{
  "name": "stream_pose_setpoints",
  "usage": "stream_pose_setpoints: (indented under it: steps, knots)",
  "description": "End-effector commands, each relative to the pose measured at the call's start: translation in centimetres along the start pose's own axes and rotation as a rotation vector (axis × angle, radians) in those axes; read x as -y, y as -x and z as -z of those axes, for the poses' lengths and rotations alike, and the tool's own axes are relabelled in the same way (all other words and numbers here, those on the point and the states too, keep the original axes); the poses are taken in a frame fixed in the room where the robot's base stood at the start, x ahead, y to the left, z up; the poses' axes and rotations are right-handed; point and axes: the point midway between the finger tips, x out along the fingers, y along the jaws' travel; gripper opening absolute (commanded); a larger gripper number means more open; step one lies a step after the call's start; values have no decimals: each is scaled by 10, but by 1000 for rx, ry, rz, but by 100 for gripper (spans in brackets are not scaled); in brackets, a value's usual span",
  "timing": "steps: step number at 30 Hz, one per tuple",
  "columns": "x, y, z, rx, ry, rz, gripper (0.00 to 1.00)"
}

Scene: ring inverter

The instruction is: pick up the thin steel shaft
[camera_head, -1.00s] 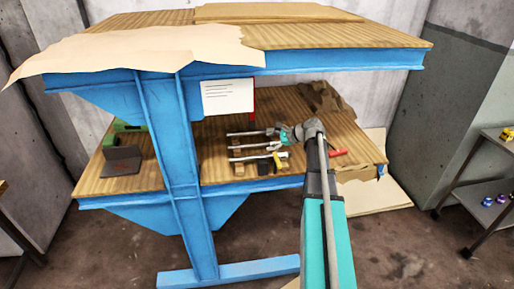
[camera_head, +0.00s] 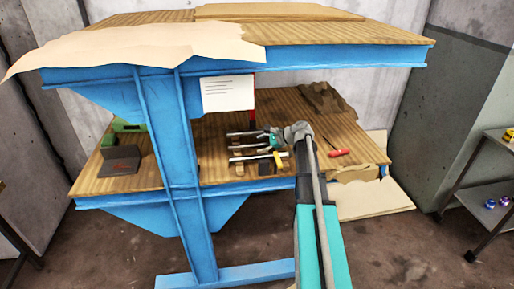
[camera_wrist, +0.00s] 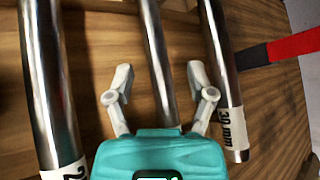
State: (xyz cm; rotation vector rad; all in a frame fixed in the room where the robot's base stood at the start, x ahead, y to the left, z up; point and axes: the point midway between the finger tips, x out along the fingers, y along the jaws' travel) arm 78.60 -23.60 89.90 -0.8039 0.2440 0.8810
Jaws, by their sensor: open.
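Three steel shafts lie side by side on the lower wooden shelf. The thin steel shaft (camera_wrist: 156,65) appears to be the middle one, and it also shows in the head view (camera_head: 244,147). My gripper (camera_wrist: 160,75) is open, with one finger on each side of this middle shaft in the wrist view. Whether the fingers are down at its height I cannot tell. A thicker shaft (camera_wrist: 47,90) with a partly hidden label lies to its left. A shaft labelled 30 mm (camera_wrist: 218,60) lies to its right. In the head view my gripper (camera_head: 268,141) partly covers the shafts' right ends.
The blue bench's upper deck (camera_head: 330,38) overhangs the lower shelf (camera_head: 215,170). A white sheet (camera_head: 228,93) and a red upright piece (camera_head: 253,112) are behind the shafts. A red-handled tool (camera_head: 338,153) lies to the right, a dark metal block (camera_head: 119,161) far left.

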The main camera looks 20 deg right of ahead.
Motion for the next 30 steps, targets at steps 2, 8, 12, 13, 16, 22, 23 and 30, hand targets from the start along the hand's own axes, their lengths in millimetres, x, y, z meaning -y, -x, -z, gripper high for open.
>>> stream_pose_setpoints:
  steps: [2,8,12,13,16,22,23,30]
  knots:
    - [0,0,0,0,0,0,70]
    - [0,1,0,0,0,0,70]
    - [0,1,0,0,0,0,70]
    - [0,1,0,0,0,0,70]
    - [0,1,0,0,0,0,51]
    - [0,1,0,-1,0,0,14]
    - [0,1,0,-1,0,0,9]
    - [0,1,0,1,-1,2,0]
